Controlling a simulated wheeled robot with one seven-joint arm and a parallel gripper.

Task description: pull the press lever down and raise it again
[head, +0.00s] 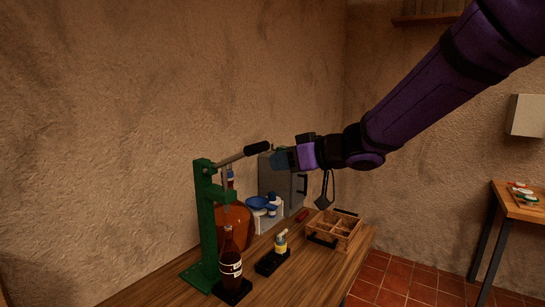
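The green press (208,225) stands at the left of the wooden table. Its lever (231,158) slopes up to the right and ends in a black grip (257,148). My gripper (276,160), with purple and dark parts, is just right of the black grip, near its end. I cannot tell whether it touches the grip. The fingers are small and dim, so I cannot tell if they are open or shut. A dark bottle (230,262) with a white label stands upright on a black base in front of the press.
Behind are a rounded orange-brown vessel (234,222), a blue-topped scale (262,204) and a grey box (283,187). A divided wooden crate (336,228) sits at the right. A second table (522,206) is far right.

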